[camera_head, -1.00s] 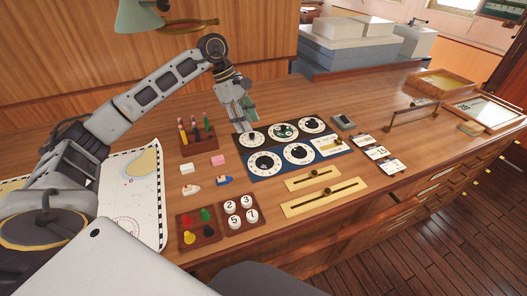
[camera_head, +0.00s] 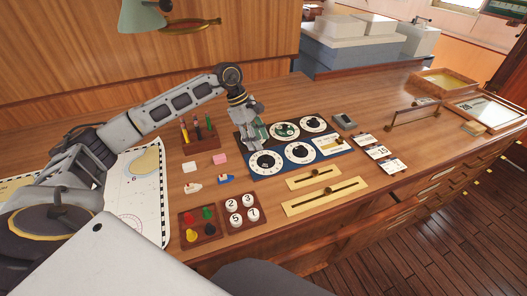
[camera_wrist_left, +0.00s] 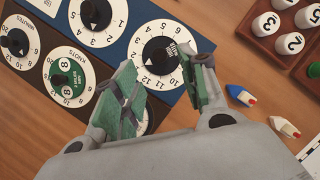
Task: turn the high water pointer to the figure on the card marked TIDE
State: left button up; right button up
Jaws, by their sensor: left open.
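The white, numbered dial that I take for high water, with a black pointer knob (camera_wrist_left: 161,51), is on the blue panel (camera_wrist_left: 137,18) in the left wrist view. In the head view this dial (camera_head: 265,163) is the front left one. My left gripper (camera_head: 249,144) is open and empty above the panels, over the back left dial, which it mostly hides. In the left wrist view its green-padded fingers (camera_wrist_left: 165,72) frame the near side of the black knob, with no clear contact. Several small cards (camera_head: 381,152) lie right of the panels; I cannot read which is marked TIDE. My right gripper is not in view.
Other dials, such as the knots dial (camera_wrist_left: 65,77), sit close beside on the black panel. A peg rack (camera_head: 200,136), toy boats (camera_head: 226,180) and number-disc tray (camera_head: 242,208) stand to the left. Brass slider plates (camera_head: 327,196) lie in front.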

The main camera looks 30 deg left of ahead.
aim_at(265, 156)
pick_arm(q)
jog(key=x, duration=0.4)
jog(key=shift+d+f+p, duration=0.1)
jog(key=shift+f+p, duration=0.1)
jog(key=shift+p, duration=0.1)
jog(key=shift+d+f, duration=0.25)
jog(key=shift+f, duration=0.35)
jog(key=shift+d+f, duration=0.1)
jog(key=shift+f, duration=0.1)
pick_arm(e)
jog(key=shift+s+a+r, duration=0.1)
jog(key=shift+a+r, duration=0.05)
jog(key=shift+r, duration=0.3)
pick_arm(q)
grip_shut()
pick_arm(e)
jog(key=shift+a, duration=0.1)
